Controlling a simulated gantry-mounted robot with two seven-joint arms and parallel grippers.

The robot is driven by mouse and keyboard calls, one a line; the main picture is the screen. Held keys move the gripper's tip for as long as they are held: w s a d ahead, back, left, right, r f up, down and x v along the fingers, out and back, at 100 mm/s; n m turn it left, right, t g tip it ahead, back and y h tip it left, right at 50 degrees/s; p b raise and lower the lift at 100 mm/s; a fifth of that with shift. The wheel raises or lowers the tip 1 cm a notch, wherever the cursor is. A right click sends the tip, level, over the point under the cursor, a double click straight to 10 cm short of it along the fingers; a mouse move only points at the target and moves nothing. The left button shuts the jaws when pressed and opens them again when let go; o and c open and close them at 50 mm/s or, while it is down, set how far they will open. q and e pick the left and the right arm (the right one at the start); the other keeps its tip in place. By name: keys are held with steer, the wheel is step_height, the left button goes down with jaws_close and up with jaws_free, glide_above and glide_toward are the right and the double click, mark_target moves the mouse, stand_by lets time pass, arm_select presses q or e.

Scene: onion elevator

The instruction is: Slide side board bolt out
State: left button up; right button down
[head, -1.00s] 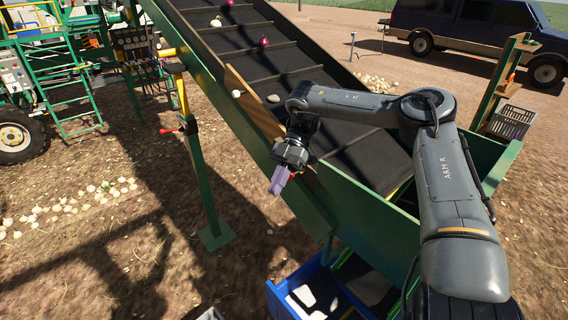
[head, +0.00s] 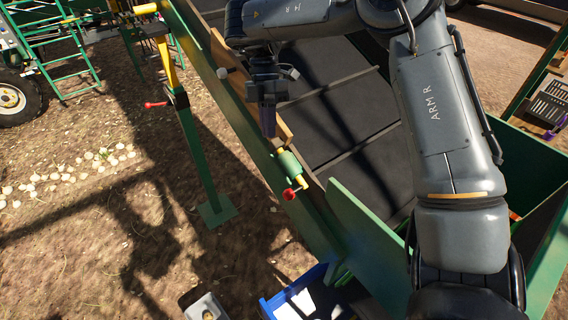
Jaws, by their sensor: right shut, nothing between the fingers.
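The side board bolt (head: 290,164) sits on the near green side rail of the conveyor. It has a green barrel, a yellow rod and a red knob (head: 289,194) at its lower end. The wooden side board (head: 226,52) runs along the inside of the rail, partly hidden behind my right arm. My right gripper (head: 268,132) points down just above and left of the bolt's upper end. Its fingers are shut and empty, and they appear apart from the bolt. My left gripper is out of view.
The dark conveyor belt (head: 345,112) lies right of the rail. A green upright panel (head: 365,235) stands below the bolt. A green post with a red-handled lever (head: 157,104) stands left. A blue crate (head: 270,308) and a grey bin (head: 203,308) sit low in front.

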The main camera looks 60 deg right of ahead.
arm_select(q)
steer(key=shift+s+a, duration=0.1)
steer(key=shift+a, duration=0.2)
arm_select(e)
steer(key=shift+a, duration=0.15)
steer(key=shift+f, duration=0.1)
steer(key=p, duration=0.1)
glide_toward(294, 191)
steer(key=w+a+f, duration=0.3)
steer(key=f, duration=0.1)
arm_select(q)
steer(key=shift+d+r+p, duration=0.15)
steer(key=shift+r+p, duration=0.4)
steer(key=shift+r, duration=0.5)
arm_select(e)
steer(key=shift+s+a+f, duration=0.15)
steer(key=shift+s+f, duration=0.25)
steer(key=shift+f, duration=0.05)
steer(key=shift+s+a+f, duration=0.2)
steer(key=shift+s+f, duration=0.2)
steer(key=shift+s, duration=0.05)
